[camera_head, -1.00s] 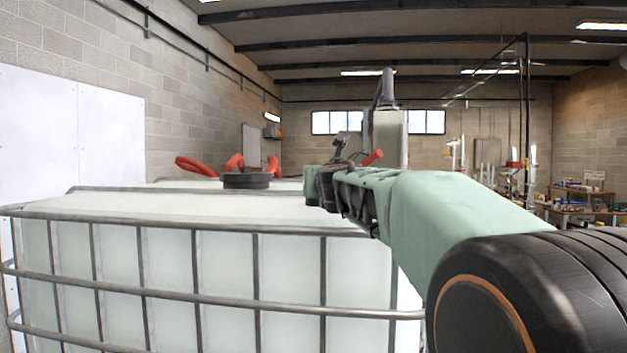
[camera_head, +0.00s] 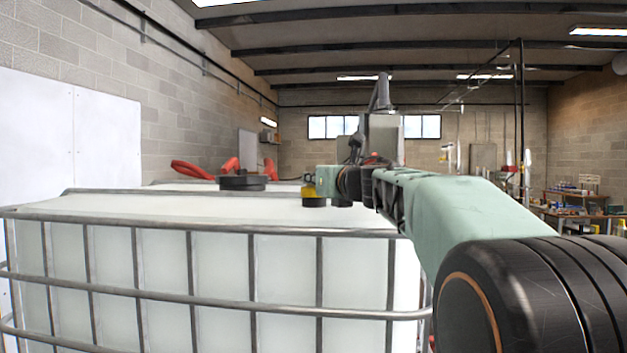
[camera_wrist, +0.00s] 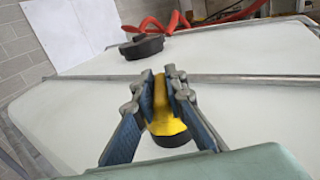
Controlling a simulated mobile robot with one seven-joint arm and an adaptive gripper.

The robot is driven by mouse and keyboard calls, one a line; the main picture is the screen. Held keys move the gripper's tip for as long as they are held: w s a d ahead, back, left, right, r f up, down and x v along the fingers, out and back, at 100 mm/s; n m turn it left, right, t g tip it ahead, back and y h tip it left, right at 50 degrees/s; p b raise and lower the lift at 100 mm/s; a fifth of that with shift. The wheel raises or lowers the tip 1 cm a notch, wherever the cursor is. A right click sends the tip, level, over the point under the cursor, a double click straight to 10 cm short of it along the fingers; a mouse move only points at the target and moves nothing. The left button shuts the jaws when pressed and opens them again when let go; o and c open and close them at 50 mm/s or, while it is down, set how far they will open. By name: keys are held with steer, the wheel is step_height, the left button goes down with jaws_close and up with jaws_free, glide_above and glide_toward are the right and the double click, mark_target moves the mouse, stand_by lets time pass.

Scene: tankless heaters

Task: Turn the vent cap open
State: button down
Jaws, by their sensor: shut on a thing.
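The vent cap appears to be the yellow piece (camera_wrist: 166,118) with a round black base on the white tank top. In the head view, its yellow part (camera_head: 309,191) and black base show near the tank's right side, just left of my arm's end. My gripper (camera_wrist: 161,80) has one blue-padded finger on each side of the yellow part and is shut on it. In the head view, my gripper (camera_head: 307,180) is small and partly hidden by the arm. The cap's far side is hidden.
The caged white tank (camera_head: 280,262) fills the lower left. A wide black lid (camera_head: 242,183) sits on it, left of the cap, with a red hose (camera_head: 190,170) behind. A metal bar (camera_wrist: 240,78) crosses the tank top. A workbench (camera_head: 590,215) stands far right.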

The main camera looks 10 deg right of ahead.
steer(key=n+g+y+p, duration=0.1)
steer(key=n+y, duration=0.1)
steer(key=n+g+y+p, duration=0.1)
steer(key=y, duration=0.2)
steer(key=shift+w+d+r+n, duration=0.1)
steer(key=shift+d+r+n, duration=0.1)
steer(key=shift+n, duration=0.2)
steer(key=n+g+y+p, duration=0.4)
steer(key=y+p, duration=0.1)
steer(key=p, duration=0.2)
steer(key=shift+a+r+g, duration=0.1)
steer(key=shift+g, duration=0.3)
steer(key=n+g+y+p, duration=0.2)
steer(key=g+p, duration=0.1)
steer(key=p, duration=0.4)
steer(key=shift+a+n+g, duration=0.1)
steer(key=shift+n+g, duration=0.2)
steer(key=shift+n, duration=0.1)
steer(key=shift+g+p, duration=0.3)
steer(key=shift+p, duration=0.3)
steer(key=shift+f+n+g+y+p, duration=0.4)
steer(key=shift+n+g+p, duration=0.2)
steer(key=shift+p, duration=0.65)
steer(key=c, duration=2)
jaws_free()
steer(key=shift+a, duration=0.1)
steer(key=shift+o, duration=0.2)
